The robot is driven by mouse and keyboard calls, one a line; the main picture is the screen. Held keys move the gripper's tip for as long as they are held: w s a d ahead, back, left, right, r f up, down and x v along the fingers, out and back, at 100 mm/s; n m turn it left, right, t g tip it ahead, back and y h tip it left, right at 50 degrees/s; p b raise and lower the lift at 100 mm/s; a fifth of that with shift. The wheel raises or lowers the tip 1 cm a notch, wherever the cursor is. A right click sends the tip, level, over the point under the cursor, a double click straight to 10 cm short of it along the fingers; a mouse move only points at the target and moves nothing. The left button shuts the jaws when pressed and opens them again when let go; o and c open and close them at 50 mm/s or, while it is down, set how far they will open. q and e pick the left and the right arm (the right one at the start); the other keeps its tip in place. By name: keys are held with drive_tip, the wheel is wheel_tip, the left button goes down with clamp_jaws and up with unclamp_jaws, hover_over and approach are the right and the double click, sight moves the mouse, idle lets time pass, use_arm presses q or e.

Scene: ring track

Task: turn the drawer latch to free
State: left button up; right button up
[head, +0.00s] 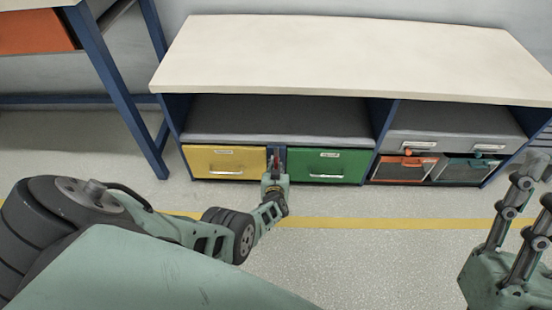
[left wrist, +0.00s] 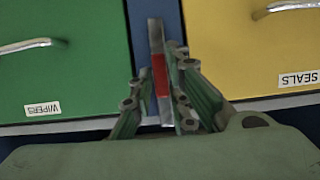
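The drawer latch (head: 276,158) is a narrow upright metal bar with a red section, on the blue post between the yellow drawer (head: 203,163) and the green drawer (head: 326,167). In the left wrist view the latch (left wrist: 160,75) stands nearly upright between the fingers. My left gripper (left wrist: 160,92) has one finger close against each side of the bar and looks shut on it. The finger contact is partly hidden. In the head view my left gripper (head: 275,178) is at the latch's lower end. My right gripper (head: 537,188) is at the right edge, fingers apart and empty.
The bench has a pale top (head: 350,55) and an open shelf (head: 280,117) above the drawers. An orange-fronted bin (head: 402,169) and a dark teal-fronted bin (head: 468,169) sit at its right. A blue-legged table (head: 115,85) stands left. The floor in front is clear.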

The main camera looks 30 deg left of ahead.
use_arm(q)
drive_tip(key=o, duration=0.3)
